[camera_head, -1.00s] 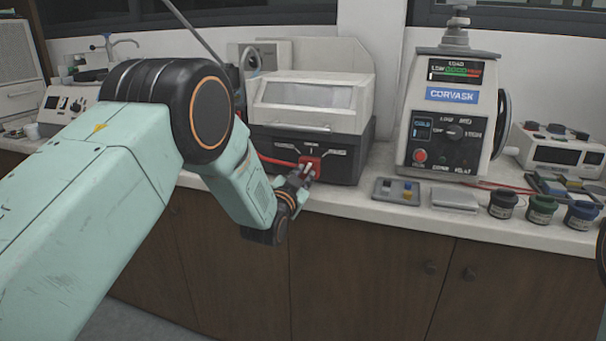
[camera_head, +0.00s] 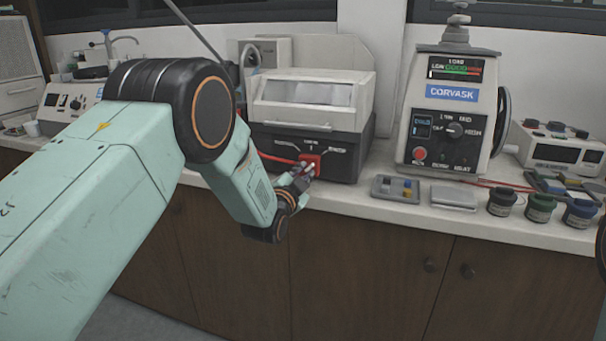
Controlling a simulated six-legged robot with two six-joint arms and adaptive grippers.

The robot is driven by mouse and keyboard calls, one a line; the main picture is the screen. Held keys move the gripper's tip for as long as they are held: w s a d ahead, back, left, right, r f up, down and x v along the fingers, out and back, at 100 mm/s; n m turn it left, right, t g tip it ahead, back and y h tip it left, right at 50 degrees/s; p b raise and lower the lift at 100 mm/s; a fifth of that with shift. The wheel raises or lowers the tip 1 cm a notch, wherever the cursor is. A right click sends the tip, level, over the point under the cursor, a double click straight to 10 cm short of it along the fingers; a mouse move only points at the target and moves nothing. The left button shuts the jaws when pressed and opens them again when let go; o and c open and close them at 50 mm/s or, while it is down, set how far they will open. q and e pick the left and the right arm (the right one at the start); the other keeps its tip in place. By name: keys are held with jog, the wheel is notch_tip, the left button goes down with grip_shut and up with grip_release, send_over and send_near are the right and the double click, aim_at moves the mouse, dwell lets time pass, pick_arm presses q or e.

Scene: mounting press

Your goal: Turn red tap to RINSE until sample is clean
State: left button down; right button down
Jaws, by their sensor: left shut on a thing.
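The red tap (camera_head: 311,160) is on the front of a dark-based machine with a pale, windowed lid (camera_head: 312,98). My left gripper (camera_head: 306,172) is at the tap, shut on it; the fingers are small and dark here and cover part of it. The labels on the panel above the tap are too small to read surely. The sample is not visible; the lid window shows only a pale blur. My right gripper is not in view.
To the right stands the CORVASK press (camera_head: 450,125) with a dial and red button. A grey tray (camera_head: 396,189), a flat pale block (camera_head: 454,197) and several jars (camera_head: 541,207) line the counter's front. Red hoses run along the counter. A sink unit is at the left.

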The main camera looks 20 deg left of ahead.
pick_arm(q)
jog(key=c, duration=1.3)
grip_release()
jog(key=shift+s, duration=0.1)
jog(key=s, duration=1.1)
jog(key=shift+s+a, duration=0.2)
jog(key=shift+s, duration=0.2)
